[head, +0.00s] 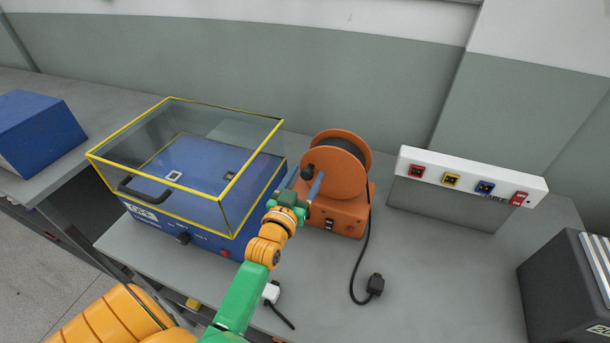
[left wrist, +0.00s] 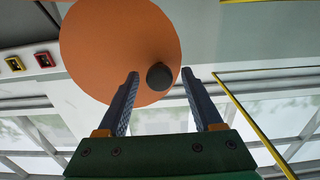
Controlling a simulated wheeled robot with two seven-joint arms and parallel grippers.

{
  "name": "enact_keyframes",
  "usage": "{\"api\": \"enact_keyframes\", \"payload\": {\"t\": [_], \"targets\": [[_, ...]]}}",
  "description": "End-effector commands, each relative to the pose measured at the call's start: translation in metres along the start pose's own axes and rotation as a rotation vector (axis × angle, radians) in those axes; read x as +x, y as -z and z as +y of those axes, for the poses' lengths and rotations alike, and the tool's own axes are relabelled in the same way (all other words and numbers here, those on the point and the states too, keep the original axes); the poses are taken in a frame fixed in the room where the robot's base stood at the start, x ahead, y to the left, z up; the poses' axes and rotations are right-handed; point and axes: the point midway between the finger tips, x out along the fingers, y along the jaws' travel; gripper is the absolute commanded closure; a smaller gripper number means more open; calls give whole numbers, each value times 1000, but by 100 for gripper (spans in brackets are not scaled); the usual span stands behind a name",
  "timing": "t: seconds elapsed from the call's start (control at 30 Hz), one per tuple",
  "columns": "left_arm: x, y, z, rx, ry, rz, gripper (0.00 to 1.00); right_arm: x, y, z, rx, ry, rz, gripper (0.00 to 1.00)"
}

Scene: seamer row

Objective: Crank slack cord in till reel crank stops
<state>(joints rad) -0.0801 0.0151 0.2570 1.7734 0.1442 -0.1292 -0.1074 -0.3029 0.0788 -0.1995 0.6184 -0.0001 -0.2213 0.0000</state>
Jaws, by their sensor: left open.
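The orange cord reel (head: 345,172) stands on the bench on an orange base with black cord wound on it. Its black crank knob (head: 307,170) is on the left part of the front disc. A slack black cord (head: 360,262) hangs from the reel to a black plug (head: 376,284) on the bench. My left gripper (head: 305,184) is open at the knob. In the left wrist view the knob (left wrist: 159,76) shows between the two spread fingertips, in front of the orange disc (left wrist: 110,50), with gaps on both sides. My right gripper is not in view.
A blue machine (head: 175,226) with a clear yellow-edged cover (head: 235,185) stands close left of my arm. A white socket strip (head: 470,176) is at the back right, and a dark box (head: 560,290) at the right edge. The right bench is mostly clear.

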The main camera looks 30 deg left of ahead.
Motion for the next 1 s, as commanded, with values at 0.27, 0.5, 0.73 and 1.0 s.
{"api": "enact_keyframes", "payload": {"t": [0.27,0.5,0.73,1.0], "targets": [[0,0,0,1,0,0,68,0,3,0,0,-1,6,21],[-1,0,0,1,0,0,100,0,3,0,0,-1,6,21],[-1,0,0,1,0,-1,100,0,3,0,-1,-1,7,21],[-1,0,0,1,0,-1,100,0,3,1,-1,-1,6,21]]}}
